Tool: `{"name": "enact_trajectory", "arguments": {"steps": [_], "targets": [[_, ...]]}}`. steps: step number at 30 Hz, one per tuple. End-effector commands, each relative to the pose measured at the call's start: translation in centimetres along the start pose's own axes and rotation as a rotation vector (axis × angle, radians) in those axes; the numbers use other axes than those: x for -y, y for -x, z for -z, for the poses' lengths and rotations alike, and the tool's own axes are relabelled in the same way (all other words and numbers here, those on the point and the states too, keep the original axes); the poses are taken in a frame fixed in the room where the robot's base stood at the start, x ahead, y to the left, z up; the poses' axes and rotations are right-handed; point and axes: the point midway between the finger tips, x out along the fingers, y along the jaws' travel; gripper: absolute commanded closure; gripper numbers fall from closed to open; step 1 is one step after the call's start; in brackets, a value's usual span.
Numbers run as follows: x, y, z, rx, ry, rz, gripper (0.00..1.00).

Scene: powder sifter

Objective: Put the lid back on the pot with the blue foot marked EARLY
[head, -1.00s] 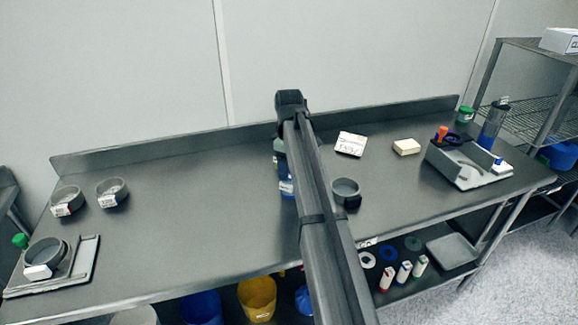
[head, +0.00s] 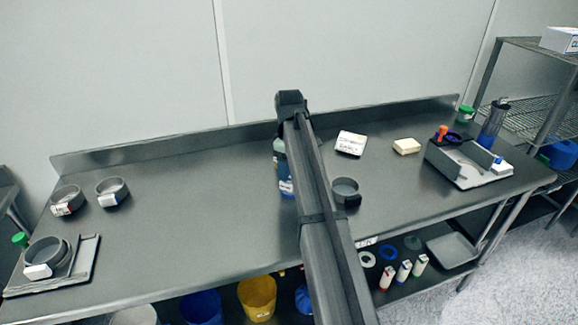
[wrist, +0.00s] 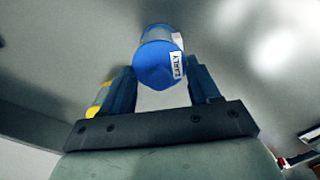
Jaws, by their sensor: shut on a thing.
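In the wrist view, a blue round piece with a white EARLY label (wrist: 158,66) lies between the tips of my gripper (wrist: 161,78). A pale, clear-looking cylinder (wrist: 156,33) extends beyond it. My blue fingers are shut on this labelled piece. I cannot tell whether its facing blue end is the foot or a lid. In the head view, my gripper (head: 286,187) is partly hidden behind my arm over the middle of the table, and what it holds is hidden. No separate lid can be made out.
On the steel table (head: 210,215), a dark round cup (head: 345,190) stands right of my arm. Two grey rings stand left. The left-middle table is clear.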

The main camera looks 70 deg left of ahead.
Motion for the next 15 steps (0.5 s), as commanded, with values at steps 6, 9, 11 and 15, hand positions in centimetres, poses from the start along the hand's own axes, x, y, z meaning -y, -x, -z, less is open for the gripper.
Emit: {"name": "enact_trajectory", "arguments": {"steps": [6,9,11,15], "targets": [[-0.01,-0.04,0.0,0.0,0.0,0.0,0.67],[0.0,-0.04,0.0,0.0,0.0,0.0,0.67],[0.0,-0.04,0.0,0.0,0.0,0.0,0.67],[0.0,-0.04,0.0,0.0,0.0,0.0,0.29]]}}
